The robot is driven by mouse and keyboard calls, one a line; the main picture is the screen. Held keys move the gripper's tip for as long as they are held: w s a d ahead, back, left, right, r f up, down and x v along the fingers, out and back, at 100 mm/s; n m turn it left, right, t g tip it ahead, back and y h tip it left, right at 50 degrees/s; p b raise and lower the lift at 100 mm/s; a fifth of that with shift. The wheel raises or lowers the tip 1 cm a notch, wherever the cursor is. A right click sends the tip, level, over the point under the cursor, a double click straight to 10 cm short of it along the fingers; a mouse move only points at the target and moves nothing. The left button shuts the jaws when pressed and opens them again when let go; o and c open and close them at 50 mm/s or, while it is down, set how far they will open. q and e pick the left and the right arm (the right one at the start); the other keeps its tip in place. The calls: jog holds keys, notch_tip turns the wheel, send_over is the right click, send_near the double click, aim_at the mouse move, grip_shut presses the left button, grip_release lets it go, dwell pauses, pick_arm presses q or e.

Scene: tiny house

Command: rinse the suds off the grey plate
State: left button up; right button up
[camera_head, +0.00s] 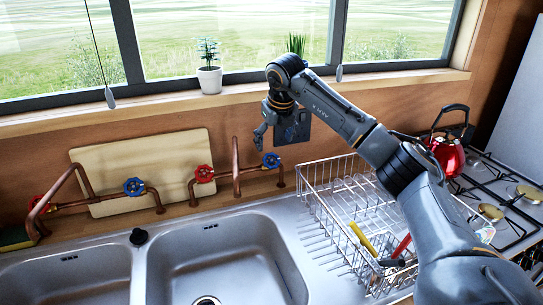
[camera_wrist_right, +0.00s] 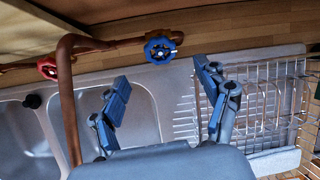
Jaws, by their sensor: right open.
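No grey plate and no suds show in either view. The right sink basin (camera_head: 222,248) looks empty, with its drain at the bottom edge of the head view. My right gripper (camera_head: 261,137) is open and empty, held above the blue tap knob (camera_head: 271,160) at the back wall. In the wrist view my right gripper (camera_wrist_right: 160,88) has its fingers wide apart, with the blue knob (camera_wrist_right: 160,48) beyond them and not touched. A red tap knob (camera_head: 204,173) sits left of the blue one on the same copper pipes. My left gripper is not in view.
A wire dish rack (camera_head: 320,190) holds a yellow-handled and a red-handled item, partly behind my right arm. The left basin (camera_head: 70,280) has its own taps. A red kettle (camera_head: 447,155) stands on the stove. Potted plants (camera_head: 209,78) line the windowsill.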

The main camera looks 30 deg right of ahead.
aim_at(271, 159)
jog(key=p+x, duration=0.1)
jog(key=x, duration=0.7)
jog(key=shift+c, duration=0.3)
jog(key=c, duration=1.1)
